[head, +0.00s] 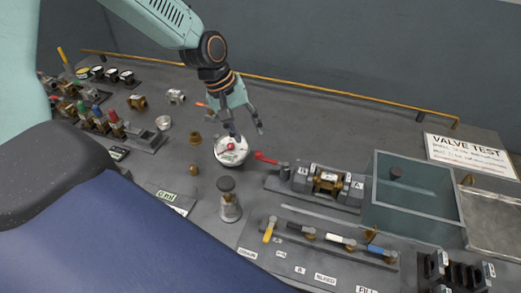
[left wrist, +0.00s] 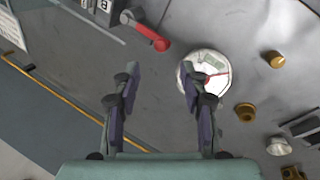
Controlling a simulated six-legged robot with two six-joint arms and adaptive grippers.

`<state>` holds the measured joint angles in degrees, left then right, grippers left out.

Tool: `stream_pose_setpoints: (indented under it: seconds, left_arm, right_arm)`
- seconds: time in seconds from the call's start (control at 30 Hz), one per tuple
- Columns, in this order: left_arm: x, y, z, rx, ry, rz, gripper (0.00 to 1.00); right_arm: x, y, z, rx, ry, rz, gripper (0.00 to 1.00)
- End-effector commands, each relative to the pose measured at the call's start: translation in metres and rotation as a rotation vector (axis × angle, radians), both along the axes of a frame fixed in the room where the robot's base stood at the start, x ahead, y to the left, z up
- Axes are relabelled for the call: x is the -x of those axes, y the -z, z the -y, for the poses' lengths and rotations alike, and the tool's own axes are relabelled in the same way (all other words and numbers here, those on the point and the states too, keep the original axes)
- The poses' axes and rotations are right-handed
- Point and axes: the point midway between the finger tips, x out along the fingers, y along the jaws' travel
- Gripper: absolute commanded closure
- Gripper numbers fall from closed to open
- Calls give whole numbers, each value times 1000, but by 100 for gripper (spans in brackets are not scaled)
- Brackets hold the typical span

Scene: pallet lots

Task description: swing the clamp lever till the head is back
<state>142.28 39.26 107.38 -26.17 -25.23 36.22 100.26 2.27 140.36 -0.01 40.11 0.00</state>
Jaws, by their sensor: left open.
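The clamp lever has a red handle (head: 266,158) that points left from the left end of the grey clamp fixture (head: 272,183). The handle also shows at the top of the left wrist view (left wrist: 150,38). A brass valve body (head: 326,181) sits in the fixture between grey blocks. I cannot tell whether the clamp head touches it. My left gripper (head: 247,131) is open and empty, above and left of the red handle. In the left wrist view its fingers (left wrist: 160,76) are spread, with the handle beyond the fingertips. My right gripper is not in view.
A white round gauge (head: 232,152) lies just left of the lever, under the left gripper. A clear-walled tank (head: 416,212) stands right of the fixture. A small cylinder (head: 229,205) and a row of coloured-handled valves (head: 330,241) are nearer. A yellow rail (head: 330,93) runs along the back.

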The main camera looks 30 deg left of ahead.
Motion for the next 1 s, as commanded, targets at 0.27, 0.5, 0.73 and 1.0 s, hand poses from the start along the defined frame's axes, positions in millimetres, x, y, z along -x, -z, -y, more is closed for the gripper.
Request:
stream_pose_setpoints:
  seconds: [0.27,0.5,0.73,1.0]
  left_arm:
    - [-1,32,8,-2,0,-3,56]
    - [-8,63,17,-1,0,-2,56]
    - [-13,73,21,-2,1,0,56]
    - [-15,72,21,-1,0,1,56]
  right_arm:
    - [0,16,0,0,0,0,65]
    - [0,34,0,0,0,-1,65]
    - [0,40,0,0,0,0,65]
    - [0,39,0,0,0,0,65]
